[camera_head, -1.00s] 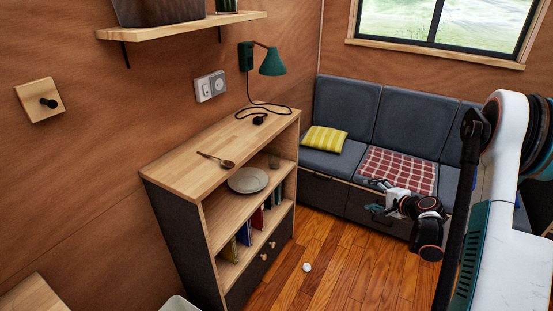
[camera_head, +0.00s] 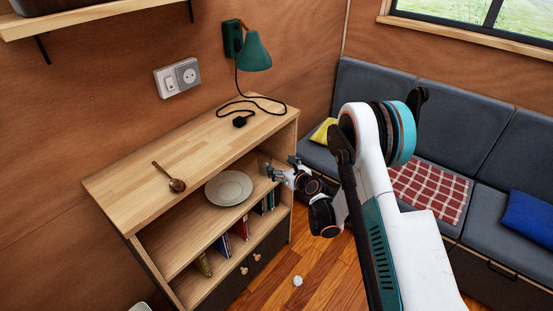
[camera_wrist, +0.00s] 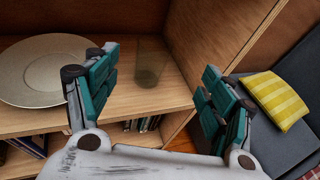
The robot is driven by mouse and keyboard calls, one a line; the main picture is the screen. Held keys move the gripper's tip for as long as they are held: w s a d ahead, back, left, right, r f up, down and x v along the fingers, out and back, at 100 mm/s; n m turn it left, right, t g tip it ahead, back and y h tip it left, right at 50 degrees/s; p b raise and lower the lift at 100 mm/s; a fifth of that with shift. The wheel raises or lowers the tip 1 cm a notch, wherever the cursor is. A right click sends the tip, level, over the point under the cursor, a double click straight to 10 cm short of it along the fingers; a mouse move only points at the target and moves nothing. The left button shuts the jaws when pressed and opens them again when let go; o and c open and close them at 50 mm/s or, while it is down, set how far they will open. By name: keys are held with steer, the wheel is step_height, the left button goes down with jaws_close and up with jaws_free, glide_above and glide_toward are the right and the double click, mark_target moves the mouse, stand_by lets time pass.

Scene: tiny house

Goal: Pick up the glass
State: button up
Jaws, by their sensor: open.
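In the wrist view the clear glass (camera_wrist: 150,62) stands upright on the cabinet's upper shelf, near its right side wall. My gripper (camera_wrist: 160,72) is open and empty. Its teal fingers frame the glass, which appears beyond and between the fingertips, nearer the left finger. In the head view my gripper (camera_head: 279,168) reaches to the right end of the shelf opening and largely hides the glass there.
A grey plate (camera_head: 229,188) lies on the same shelf (camera_head: 178,236), left of the glass. The cabinet top (camera_head: 190,150) above holds a wooden spoon (camera_head: 170,178) and lamp cord. A sofa (camera_head: 450,120) stands to the right.

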steer(key=b, duration=0.2)
glide_toward(262, 153)
steer(key=shift+x, duration=1)
steer(key=b+x, duration=0.1)
steer(key=x, duration=0.1)
steer(key=b+x, duration=0.1)
steer(key=x, duration=0.1)
steer(key=shift+f+b, duration=0.3)
steer(key=shift+b, duration=0.1)
steer(key=shift+w+a, duration=0.3)
steer(key=shift+w, duration=0.2)
steer(key=shift+c, duration=0.6)
steer(key=c, duration=1.5)
steer(key=shift+r, duration=0.1)
